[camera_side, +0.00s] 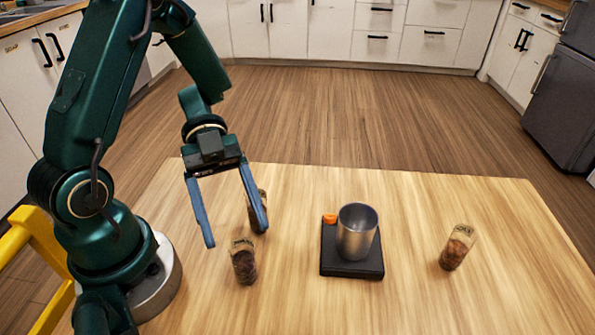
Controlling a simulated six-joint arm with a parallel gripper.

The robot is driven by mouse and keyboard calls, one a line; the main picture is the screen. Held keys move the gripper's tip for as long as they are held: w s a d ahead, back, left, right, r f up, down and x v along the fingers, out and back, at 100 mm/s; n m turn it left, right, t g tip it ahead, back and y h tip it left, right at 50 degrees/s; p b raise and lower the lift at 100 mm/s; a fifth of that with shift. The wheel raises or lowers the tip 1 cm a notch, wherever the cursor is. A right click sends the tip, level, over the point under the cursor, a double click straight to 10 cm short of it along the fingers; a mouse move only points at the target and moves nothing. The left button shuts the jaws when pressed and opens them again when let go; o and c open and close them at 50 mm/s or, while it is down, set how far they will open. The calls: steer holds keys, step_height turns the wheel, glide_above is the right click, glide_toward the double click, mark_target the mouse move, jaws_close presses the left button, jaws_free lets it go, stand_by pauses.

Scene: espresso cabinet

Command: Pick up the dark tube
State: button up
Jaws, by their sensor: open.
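Three small bean-filled tubes with tan labelled tops stand on the wooden table. The front left tube (244,266) looks dark brown. A second dark-looking tube (252,217) stands behind it, partly hidden by my gripper's right finger. The third tube (456,249), at the right, looks a lighter, redder brown. I cannot tell for sure which left tube is darkest. My gripper (236,238) points down with its two blue fingers wide apart and nothing seen held between them. In the picture, its fingertips are just above the front left tube and overlap the rear one.
A steel cup (357,232) stands on a black square scale (352,268) at mid-table, with a small orange piece (329,218) at its back left corner. The wooden table (420,200) is clear between the scale and the right tube. White cabinets line the back.

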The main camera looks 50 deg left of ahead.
mark_target(244, 261)
step_height(244, 261, down, 3)
steer(key=shift+d+f, duration=0.1)
steer(key=shift+x, duration=2.45)
steer(key=shift+f, duration=0.1)
jaws_close()
